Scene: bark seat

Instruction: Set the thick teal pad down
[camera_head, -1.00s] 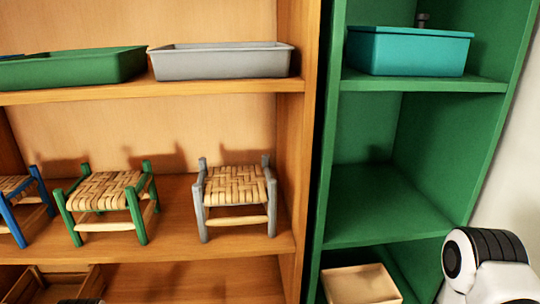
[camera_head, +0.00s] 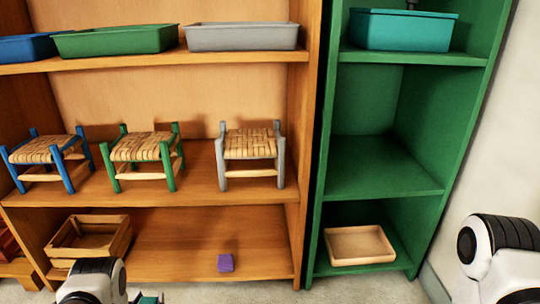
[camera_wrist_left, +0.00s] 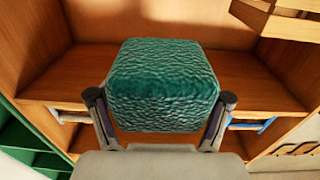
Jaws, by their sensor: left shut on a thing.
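The thick teal pad (camera_wrist_left: 163,85) is a rounded block with a rippled surface, seen large in the left wrist view. My left gripper (camera_wrist_left: 160,100) is shut on it, one finger on each side. In the head view my left arm comes in at the bottom left, and a small bit of teal shows beside it at the bottom edge. The gripper itself is mostly cut off there. The pad is held in front of wooden shelving, and I cannot tell whether it touches a surface. My right gripper is out of view; only part of my right arm shows at the right edge.
Blue, green and grey woven stools (camera_head: 248,146) stand on the middle wooden shelf. Trays (camera_head: 242,37) line the shelf above. Below are a wooden crate (camera_head: 90,238) and a purple block (camera_head: 225,263). The green cabinet (camera_head: 385,180) has an empty middle shelf, a teal bin above and a tan tray (camera_head: 358,245) below.

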